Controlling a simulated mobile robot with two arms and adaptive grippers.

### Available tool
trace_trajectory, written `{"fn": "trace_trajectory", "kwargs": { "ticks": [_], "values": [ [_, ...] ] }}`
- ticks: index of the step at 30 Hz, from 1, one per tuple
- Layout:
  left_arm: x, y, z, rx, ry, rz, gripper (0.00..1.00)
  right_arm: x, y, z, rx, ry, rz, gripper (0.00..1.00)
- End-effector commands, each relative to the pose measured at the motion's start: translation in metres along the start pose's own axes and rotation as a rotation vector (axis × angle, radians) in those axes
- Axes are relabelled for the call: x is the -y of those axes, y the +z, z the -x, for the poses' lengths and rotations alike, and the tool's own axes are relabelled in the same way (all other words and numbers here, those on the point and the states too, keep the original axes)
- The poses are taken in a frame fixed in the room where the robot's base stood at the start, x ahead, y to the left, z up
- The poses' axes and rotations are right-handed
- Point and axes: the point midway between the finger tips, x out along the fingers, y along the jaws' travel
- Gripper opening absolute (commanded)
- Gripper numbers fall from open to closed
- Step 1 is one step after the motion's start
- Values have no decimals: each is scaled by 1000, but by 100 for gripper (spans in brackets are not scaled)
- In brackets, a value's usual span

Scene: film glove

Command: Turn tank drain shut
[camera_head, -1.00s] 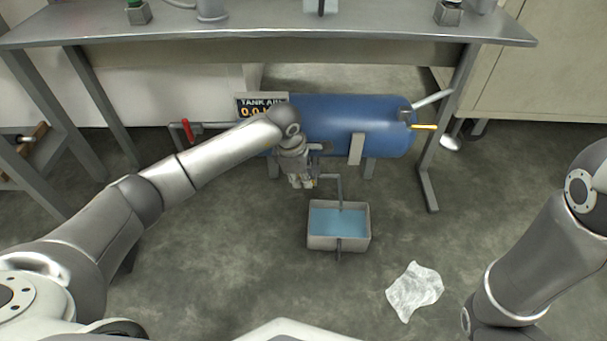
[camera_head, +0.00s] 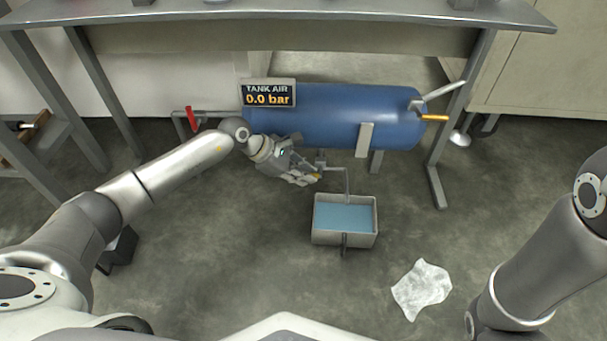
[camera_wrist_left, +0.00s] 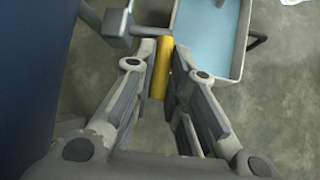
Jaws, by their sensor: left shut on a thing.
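The blue tank (camera_head: 340,115) lies under the bench, with a grey drain pipe (camera_head: 347,180) coming out below it. The drain's yellow lever (camera_wrist_left: 160,68) shows between the fingers of my left gripper (camera_wrist_left: 162,60) in the left wrist view. In the head view my left gripper (camera_head: 312,178) reaches in from the left, below the tank, and is shut on the lever. Only a small yellow part of the lever shows there. The drain pipe bends down to a grey bin (camera_head: 318,238) with blue content. My right gripper is out of view.
A display (camera_head: 268,93) above the tank reads "TANK AIR 0.0 bar". A red handle (camera_head: 192,118) is on a pipe at left, and an orange-yellow handle (camera_head: 434,118) is at the tank's right end. A white crumpled sheet (camera_head: 421,287) lies on the floor.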

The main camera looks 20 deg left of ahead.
Motion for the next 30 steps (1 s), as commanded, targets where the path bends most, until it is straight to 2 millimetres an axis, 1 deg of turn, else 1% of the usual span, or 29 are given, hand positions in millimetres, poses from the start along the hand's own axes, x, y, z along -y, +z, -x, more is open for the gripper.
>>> {"fn": "trace_trajectory", "kwargs": {
  "ticks": [11,12,13,23,26,29,30],
  "values": [
    [0,0,0,4,0,2,0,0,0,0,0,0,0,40],
    [0,0,0,4,0,2,19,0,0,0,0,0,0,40],
    [0,0,0,4,0,2,23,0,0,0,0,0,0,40],
    [0,0,2,3,0,2,23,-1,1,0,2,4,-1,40],
    [-1,-1,9,3,2,1,23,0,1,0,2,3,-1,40],
    [-1,-1,25,0,2,0,23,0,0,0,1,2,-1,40],
    [0,-2,34,0,2,1,23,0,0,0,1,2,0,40]
  ]
}}
